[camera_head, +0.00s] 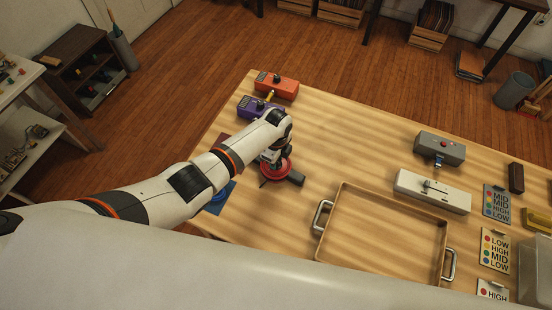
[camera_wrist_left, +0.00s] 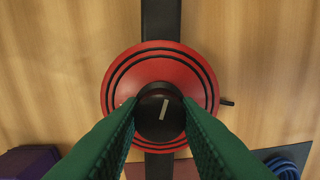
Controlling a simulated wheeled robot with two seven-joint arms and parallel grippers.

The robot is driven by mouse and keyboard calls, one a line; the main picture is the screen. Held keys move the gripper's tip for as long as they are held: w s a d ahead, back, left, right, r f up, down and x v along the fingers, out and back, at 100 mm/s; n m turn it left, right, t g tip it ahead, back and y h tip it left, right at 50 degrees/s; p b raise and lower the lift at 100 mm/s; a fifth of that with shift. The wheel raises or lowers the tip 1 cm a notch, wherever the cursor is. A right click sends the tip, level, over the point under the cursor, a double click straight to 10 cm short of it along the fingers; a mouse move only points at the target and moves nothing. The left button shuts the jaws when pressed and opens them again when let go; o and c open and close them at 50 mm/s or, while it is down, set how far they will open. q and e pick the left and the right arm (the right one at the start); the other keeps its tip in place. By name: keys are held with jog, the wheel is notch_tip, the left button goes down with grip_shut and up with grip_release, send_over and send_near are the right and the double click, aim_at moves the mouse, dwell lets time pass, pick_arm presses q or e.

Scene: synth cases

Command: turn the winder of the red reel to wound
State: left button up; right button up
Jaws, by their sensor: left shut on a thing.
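The red reel (camera_head: 269,178) sits on a dark bar on the wooden table, below my left gripper. In the left wrist view the red reel (camera_wrist_left: 185,68) is a round red disc with black rings. Its winder (camera_wrist_left: 158,113) is a black round knob at the centre with a pale line mark, nearly upright and leaning slightly right at the top. My left gripper (camera_wrist_left: 160,110) has its green fingers on both sides of the knob, shut on it. In the head view my left wrist hides part of the reel. My right gripper is not in view.
A purple box (camera_head: 247,104) and an orange box (camera_head: 285,88) stand behind my left arm. A blue coil (camera_wrist_left: 286,168) lies nearby. A wooden tray (camera_head: 345,187) with metal handles, a grey box (camera_head: 440,148) and a white box (camera_head: 433,192) are to the right.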

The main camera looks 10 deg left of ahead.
pick_arm(q)
jog(key=m+b, duration=0.1)
jog(key=m, duration=0.3)
jog(key=shift+m, duration=0.3)
jog(key=m+b, duration=0.1)
jog(key=m, duration=0.4)
dwell(1.2)
jog(key=o, duration=1)
notch_tip(320, 180, up, 12)
jog(key=shift+b, duration=0.9)
